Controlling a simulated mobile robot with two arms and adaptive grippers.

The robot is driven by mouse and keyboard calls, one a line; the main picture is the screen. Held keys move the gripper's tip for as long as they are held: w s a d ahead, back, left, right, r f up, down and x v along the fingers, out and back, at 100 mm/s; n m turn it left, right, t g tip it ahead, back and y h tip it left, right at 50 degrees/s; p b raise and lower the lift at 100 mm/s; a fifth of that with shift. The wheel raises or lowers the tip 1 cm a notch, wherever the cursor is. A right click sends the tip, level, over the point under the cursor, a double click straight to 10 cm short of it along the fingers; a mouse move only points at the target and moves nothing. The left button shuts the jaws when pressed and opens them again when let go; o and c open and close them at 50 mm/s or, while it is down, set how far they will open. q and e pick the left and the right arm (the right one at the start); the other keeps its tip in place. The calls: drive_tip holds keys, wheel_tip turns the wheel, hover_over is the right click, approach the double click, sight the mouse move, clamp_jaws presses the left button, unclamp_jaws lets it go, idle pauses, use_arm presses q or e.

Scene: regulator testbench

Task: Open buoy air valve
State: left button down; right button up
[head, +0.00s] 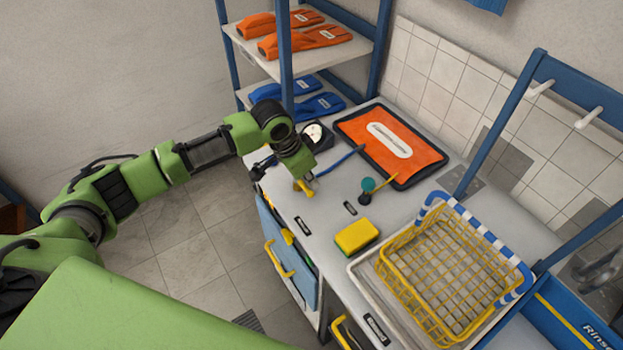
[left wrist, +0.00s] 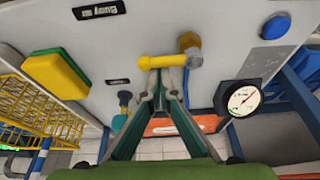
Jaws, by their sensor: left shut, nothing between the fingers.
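A yellow valve handle (head: 303,187) is at the left part of the grey bench. My left gripper (head: 309,178) reaches down over the bench at the handle. In the left wrist view my left gripper (left wrist: 166,77) is shut with nothing between its fingers, its tips close against the handle; I cannot tell if they touch. My right gripper is not in view.
A round pressure gauge (head: 315,134) stands close behind my left wrist. A blue hose (head: 341,160) and a teal knob (head: 368,184) are nearby. A yellow sponge (head: 356,236) and a yellow wire basket (head: 440,265) stand to the right.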

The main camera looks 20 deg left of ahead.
use_arm(q)
drive_tip(key=shift+s, duration=0.1)
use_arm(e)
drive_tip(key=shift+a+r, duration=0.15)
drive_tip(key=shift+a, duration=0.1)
